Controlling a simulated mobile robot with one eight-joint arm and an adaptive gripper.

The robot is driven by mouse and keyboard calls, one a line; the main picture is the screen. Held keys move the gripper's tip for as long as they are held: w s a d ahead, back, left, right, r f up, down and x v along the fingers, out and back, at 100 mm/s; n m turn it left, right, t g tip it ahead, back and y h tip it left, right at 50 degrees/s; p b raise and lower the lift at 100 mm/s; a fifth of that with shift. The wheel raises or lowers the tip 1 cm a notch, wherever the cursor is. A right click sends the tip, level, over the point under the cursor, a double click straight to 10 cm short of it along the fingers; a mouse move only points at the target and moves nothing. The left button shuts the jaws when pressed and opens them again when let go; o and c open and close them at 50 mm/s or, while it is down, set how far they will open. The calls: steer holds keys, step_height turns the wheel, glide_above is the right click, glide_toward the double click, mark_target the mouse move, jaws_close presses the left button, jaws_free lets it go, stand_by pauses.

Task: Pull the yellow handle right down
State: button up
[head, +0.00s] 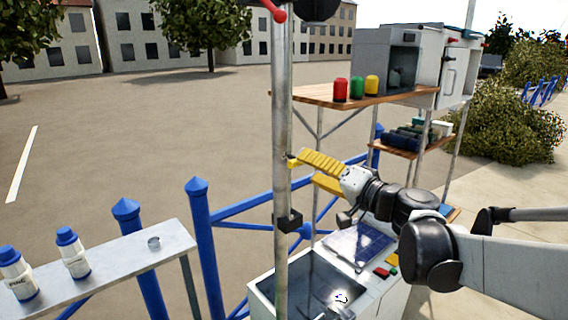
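A small yellow piece, which looks like the yellow handle (293,162), shows at the right side of an upright grey metal pole (281,120). Most of the handle is hidden or too small to make out. My gripper (306,168) reaches in from the right, with two ribbed yellow fingers pointing left at the pole. The fingers are apart, one above the other. The upper fingertip is right beside the yellow piece; I cannot tell whether they touch. Nothing clearly shows held between the fingers.
The pole carries a red-knobbed lever (275,11) at the top and a black bracket (288,221) lower down. A white console (378,300) stands below. A wooden shelf (310,95) with coloured cans is behind. Blue railings (205,235) and a ledge with bottles (120,252) are left.

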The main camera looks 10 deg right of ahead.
steer(key=v, duration=0.7)
steer(key=shift+s, duration=0.15)
steer(key=shift+f, duration=0.1)
steer(key=s+a+f+n+g+h+b, duration=0.1)
steer(key=s+a+f+g+b, duration=0.15)
steer(key=f, duration=0.45)
steer(key=s+a+f+n+g+b, duration=0.1)
steer(key=s+a+f+b, duration=0.1)
steer(key=a+f+b, duration=0.3)
steer(key=s+a+f+n+g+h+b, duration=0.1)
steer(key=s+f+g+b, duration=0.15)
steer(key=f, duration=0.55)
steer(key=s+d+f+n+g+h+b, duration=0.1)
steer(key=s+d+f+h+b, duration=0.1)
steer(key=s+f+b, duration=0.3)
steer(key=s+d+f+n+g+h+b, duration=0.1)
steer(key=s+f+h+b, duration=0.3)
steer(key=f, duration=1)
steer(key=s+d+b, duration=0.1)
steer(key=s, duration=0.1)
steer(key=shift+s+n+g, duration=0.3)
steer(key=shift+s+n, duration=0.1)
steer(key=shift+f, duration=0.2)
